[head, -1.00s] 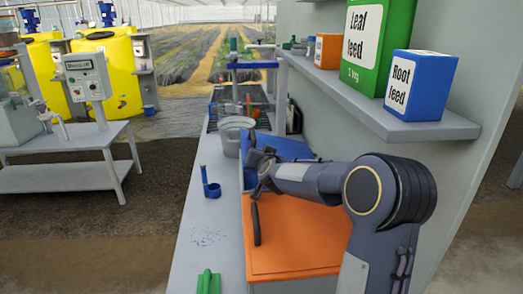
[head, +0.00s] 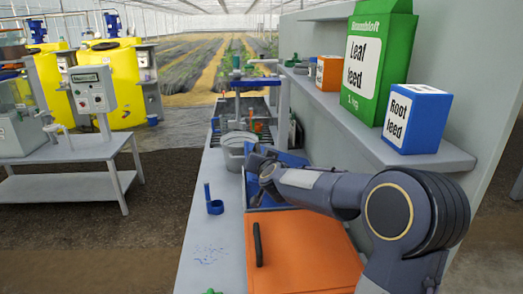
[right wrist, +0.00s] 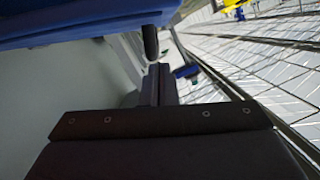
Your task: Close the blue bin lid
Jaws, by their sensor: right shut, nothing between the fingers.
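The blue bin (head: 252,192) stands on the bench behind the orange lid, partly hidden by my right arm. Its blue lid (head: 292,158) looks raised and tilted, though my arm covers much of it. In the right wrist view the blue lid (right wrist: 85,22) fills the top left, with a dark handle (right wrist: 150,42) hanging from its edge. My right gripper (head: 262,166) is over the bin, close to the lid. Its fingers (right wrist: 160,82) are shut and empty, just below the handle in that picture; contact cannot be told. My left gripper is out of view.
An orange lid (head: 300,255) with a black handle (head: 257,245) lies flat nearer me. A shelf (head: 425,160) with feed boxes overhangs the right. The bench's left part is mostly clear.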

